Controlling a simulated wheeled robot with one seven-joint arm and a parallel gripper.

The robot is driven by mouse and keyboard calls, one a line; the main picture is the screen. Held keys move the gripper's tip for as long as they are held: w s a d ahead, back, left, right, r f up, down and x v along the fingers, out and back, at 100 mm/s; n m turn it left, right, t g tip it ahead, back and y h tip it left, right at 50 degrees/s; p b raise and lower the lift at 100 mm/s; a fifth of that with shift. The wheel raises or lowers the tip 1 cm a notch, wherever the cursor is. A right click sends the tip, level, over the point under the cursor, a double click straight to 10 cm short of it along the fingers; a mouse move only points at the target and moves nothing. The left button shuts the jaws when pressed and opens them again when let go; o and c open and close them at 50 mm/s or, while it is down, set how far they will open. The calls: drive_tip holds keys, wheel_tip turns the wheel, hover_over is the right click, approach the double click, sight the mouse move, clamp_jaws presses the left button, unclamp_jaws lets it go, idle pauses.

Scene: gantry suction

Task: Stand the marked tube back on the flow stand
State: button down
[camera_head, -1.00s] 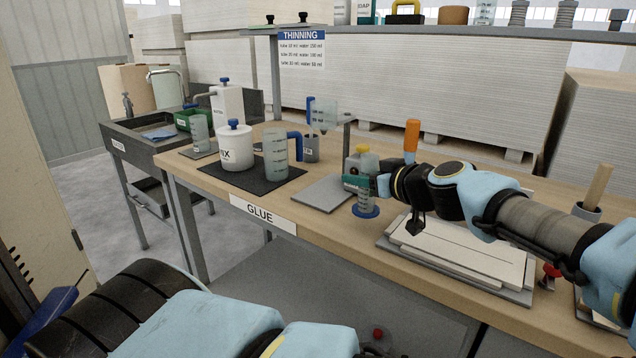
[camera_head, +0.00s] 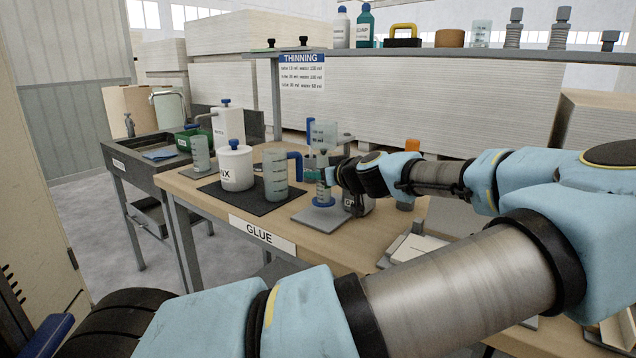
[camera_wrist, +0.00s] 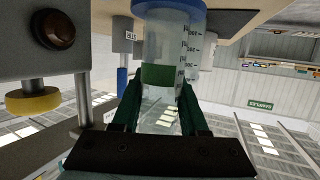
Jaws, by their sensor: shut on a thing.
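The marked tube (camera_head: 324,191) is a clear graduated cylinder with a blue foot. In the wrist view the tube (camera_wrist: 166,45) shows printed marks and a green band. My gripper (camera_head: 330,174) is shut around the tube from the right; its green fingers (camera_wrist: 160,108) flank the tube near the band. The tube is upright over the grey plate of the flow stand (camera_head: 307,219). The blue foot is at or just above the plate; I cannot tell whether it touches. My wrist hides part of the stand's upright.
A white jug (camera_head: 236,168) and a large graduated beaker with a blue handle (camera_head: 275,175) stand on a dark mat (camera_head: 245,200) left of the plate. A clear vessel (camera_head: 323,134) is above and behind the tube. In the wrist view a yellow knob (camera_wrist: 32,102) is close by.

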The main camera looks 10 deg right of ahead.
sight(318, 185)
drive_tip(key=shift+w+a, duration=0.1)
drive_tip(key=shift+w, duration=0.1)
drive_tip(key=shift+f+p, duration=0.5)
drive_tip(key=shift+f, duration=1.25)
drive_tip(key=shift+c, duration=2.2)
unclamp_jaws()
drive_tip(key=b+v, duration=0.2)
drive_tip(key=v, duration=1)
drive_tip(key=shift+b, duration=0.3)
